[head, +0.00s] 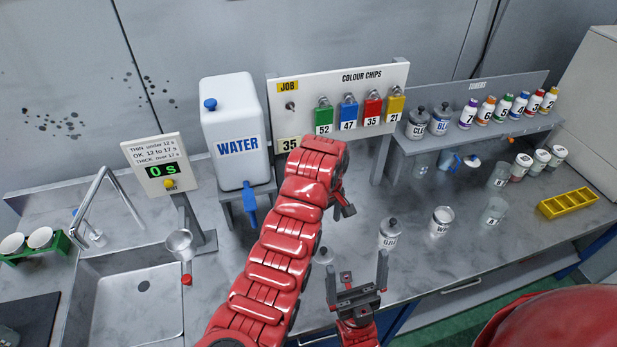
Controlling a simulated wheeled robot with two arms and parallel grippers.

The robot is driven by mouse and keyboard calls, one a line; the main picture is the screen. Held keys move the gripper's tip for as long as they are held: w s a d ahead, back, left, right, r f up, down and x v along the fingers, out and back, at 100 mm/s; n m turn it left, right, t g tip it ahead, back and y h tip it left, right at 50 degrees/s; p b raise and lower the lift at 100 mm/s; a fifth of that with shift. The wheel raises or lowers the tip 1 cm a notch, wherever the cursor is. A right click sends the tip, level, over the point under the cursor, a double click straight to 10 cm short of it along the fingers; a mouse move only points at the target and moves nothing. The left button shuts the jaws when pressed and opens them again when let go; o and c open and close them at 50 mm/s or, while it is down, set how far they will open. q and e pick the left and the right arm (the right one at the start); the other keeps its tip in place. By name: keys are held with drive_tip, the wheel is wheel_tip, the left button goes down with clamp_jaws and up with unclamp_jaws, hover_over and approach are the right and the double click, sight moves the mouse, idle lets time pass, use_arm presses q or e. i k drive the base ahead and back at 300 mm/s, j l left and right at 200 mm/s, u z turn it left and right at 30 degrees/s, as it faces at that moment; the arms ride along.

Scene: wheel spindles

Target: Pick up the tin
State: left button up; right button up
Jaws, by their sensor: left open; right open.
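Several tins are in the head view, and I cannot tell which one is meant. A grey tin with a dark knob (389,236) and a tin labelled with W and more letters (441,224) stand upright on the counter. Two dark-capped tins, one marked CLE (417,125) and one marked BL (439,122), stand on the raised shelf. My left gripper (344,211) is open, tipped downward, left of the grey tin and apart from it. My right gripper (356,264) is open and empty, in front and left of the grey tin. A small clear vessel (323,256) is partly hidden by my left arm.
Numbered bottles (510,107) line the toner shelf. Glass jars (494,211), lidded pots (540,163) and a yellow tray (568,203) stand at right. The water tank (235,130), timer sign (158,163) and sink (130,300) are at left.

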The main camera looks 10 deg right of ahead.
sight(441, 222)
drive_tip(key=k, duration=1)
